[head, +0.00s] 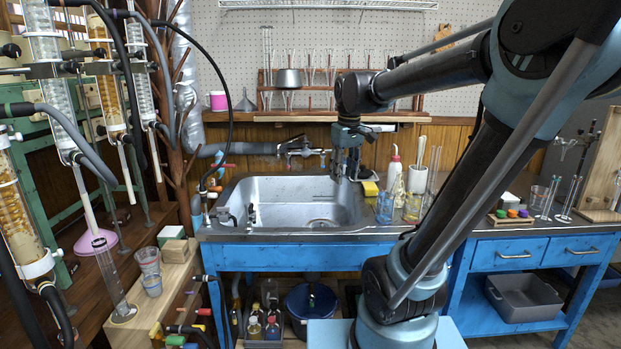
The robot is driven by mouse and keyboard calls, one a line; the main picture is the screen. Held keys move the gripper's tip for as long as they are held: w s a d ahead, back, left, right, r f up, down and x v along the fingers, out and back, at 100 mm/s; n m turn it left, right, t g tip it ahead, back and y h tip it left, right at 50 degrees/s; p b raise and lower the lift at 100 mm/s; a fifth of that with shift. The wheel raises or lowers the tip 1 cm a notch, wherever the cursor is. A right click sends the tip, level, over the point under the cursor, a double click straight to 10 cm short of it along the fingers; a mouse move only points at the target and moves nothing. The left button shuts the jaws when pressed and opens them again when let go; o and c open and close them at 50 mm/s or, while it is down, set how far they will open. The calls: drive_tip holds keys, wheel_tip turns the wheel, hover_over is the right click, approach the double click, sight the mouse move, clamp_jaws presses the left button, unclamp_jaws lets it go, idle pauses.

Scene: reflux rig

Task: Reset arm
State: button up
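My arm rises at the right of the head view and bends over to the left at the back. My gripper (345,178) points downward in front of the right part of the metal sink (236,190). I see nothing between its fingers. The fingers look small and dark, and a gap seems to show between the tips.
Glass condensers (108,95) and a reflux rig crowd the left. A yellow sponge (370,188), a blue-tinted beaker (384,207) and a wash bottle (394,172) stand right of the sink. A wooden rack (350,100) of glassware hangs behind. A grey bin (525,297) sits low right.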

drive_tip(key=s+d+f+m, duration=0.3)
drive_tip(key=s+d+f, duration=0.1)
drive_tip(key=s+f, duration=0.4)
drive_tip(key=s+d+f+m, duration=0.3)
drive_tip(key=s+d+f, duration=0.1)
drive_tip(key=s+f, duration=0.5)
drive_tip(key=shift+s+d+f+t, duration=0.3)
drive_tip(key=shift+d+f, duration=0.05)
drive_tip(key=shift+d, duration=0.05)
drive_tip(key=shift+c, duration=0.6)
